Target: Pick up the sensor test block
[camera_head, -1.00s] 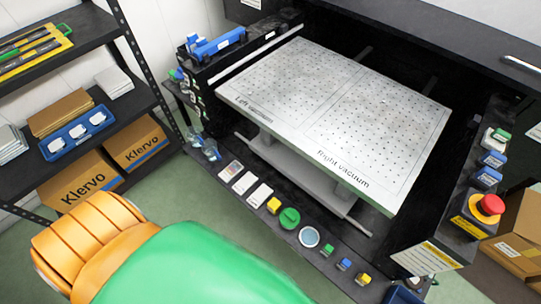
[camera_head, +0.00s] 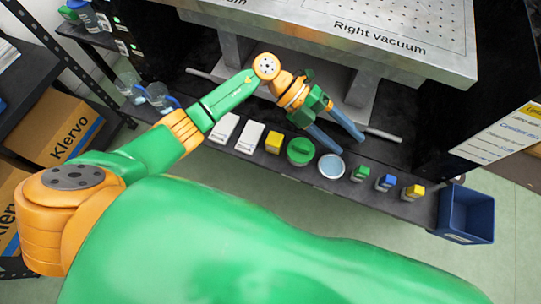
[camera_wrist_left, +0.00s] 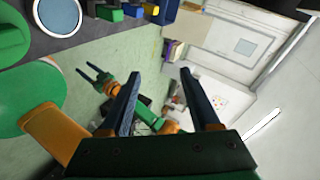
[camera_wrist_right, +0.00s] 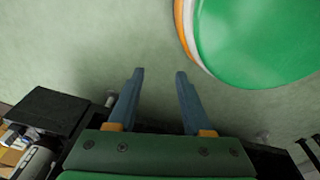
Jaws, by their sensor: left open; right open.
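No label in view names the sensor test block, so I cannot tell which piece it is. A yellow block (camera_head: 273,142) stands on the black front ledge beside white cards. Small green (camera_head: 361,173), blue (camera_head: 385,182) and yellow-topped (camera_head: 413,191) pieces stand further right on the ledge. My left gripper (camera_head: 350,145) is open and empty near the ledge, behind the round dish (camera_head: 331,166). In the left wrist view its fingers (camera_wrist_left: 160,73) are apart, with the small pieces at the top edge. My right gripper (camera_wrist_right: 160,72) is open and empty over green floor.
A round green container (camera_head: 300,151) stands between the yellow block and the dish. The perforated vacuum table (camera_head: 400,50) overhangs behind my left gripper. A blue bin (camera_head: 467,214) hangs at the ledge's right end. Clear cups (camera_head: 160,97) stand at its left.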

